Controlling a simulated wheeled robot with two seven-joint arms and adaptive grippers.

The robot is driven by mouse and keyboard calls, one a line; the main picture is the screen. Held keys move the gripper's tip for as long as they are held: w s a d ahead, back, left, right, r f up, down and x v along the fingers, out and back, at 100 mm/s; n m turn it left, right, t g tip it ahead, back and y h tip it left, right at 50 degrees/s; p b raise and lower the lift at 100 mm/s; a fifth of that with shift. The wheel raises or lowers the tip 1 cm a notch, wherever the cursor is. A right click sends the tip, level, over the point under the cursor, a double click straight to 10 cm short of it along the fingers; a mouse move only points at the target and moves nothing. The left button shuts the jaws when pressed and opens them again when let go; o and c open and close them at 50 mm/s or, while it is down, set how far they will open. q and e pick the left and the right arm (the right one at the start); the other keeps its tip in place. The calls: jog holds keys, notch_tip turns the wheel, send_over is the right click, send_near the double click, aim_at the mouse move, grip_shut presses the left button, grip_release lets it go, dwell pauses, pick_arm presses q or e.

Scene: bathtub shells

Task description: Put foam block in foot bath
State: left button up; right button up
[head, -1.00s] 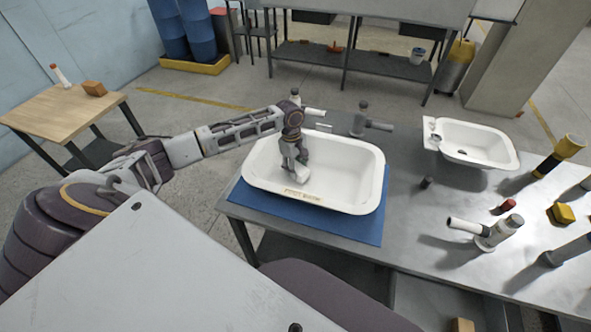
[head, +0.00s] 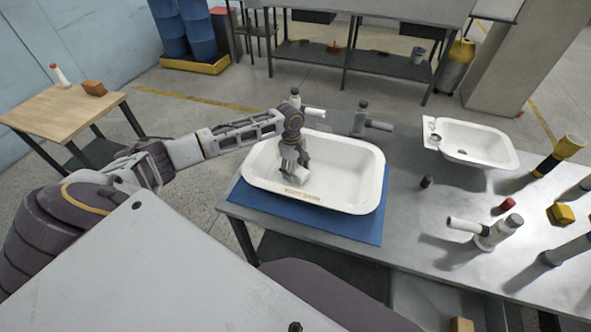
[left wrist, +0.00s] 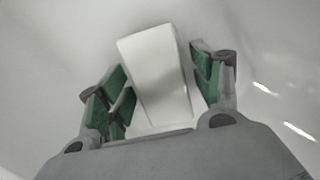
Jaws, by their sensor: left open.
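The foot bath is a white tub (head: 345,160) with a lettered label on its front rim, resting on a blue mat. The foam block is a white block (left wrist: 157,72) inside the tub. In the head view the block (head: 297,177) is partly hidden by my left gripper (head: 290,171), which reaches down into the tub. In the left wrist view my left gripper (left wrist: 160,90) is open, with one green-padded finger on each side of the block. Gaps show between the pads and the block. My right gripper is not in view.
A blue mat (head: 362,229) lies under the tub on the grey metal table (head: 412,235). A small white basin (head: 475,147) stands at the back right. White and yellow-black taps, a red piece (head: 507,205) and a yellow block (head: 562,213) occupy the right side.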

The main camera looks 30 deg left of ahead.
pick_arm(q)
jog(key=shift+r, duration=0.1)
notch_tip(320, 180, up, 12)
jog(key=a, duration=0.1)
jog(key=shift+w+a, duration=0.15)
jog(key=shift+a, duration=0.05)
dwell(0.6)
dwell(0.4)
